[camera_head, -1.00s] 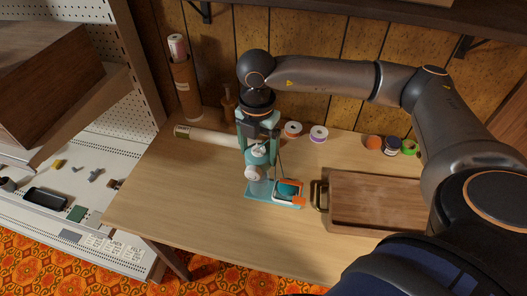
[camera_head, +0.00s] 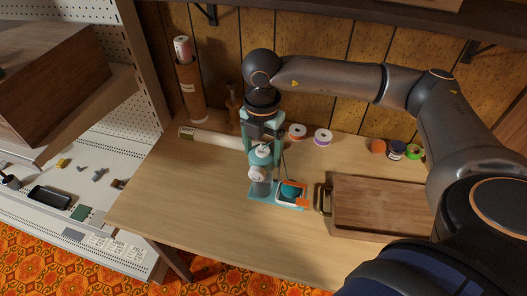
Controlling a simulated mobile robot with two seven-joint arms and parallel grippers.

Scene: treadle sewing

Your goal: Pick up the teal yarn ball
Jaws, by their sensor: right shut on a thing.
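The teal yarn ball (camera_head: 289,190) is small and round, near the middle of the wooden table. My right gripper (camera_head: 293,192) reaches down from above, and its orange finger parts close on the ball from both sides. They cover part of it. A teal flat piece (camera_head: 259,193) lies around and below the fingers. I cannot tell whether the ball touches the surface under it. My left gripper is not in view.
A wooden tray (camera_head: 382,237) with a metal handle is just right of the ball. White (camera_head: 297,132) and purple-edged (camera_head: 322,137) spools stand behind. A pale roll (camera_head: 212,138) lies back left. The front of the wooden table (camera_head: 190,220) is clear.

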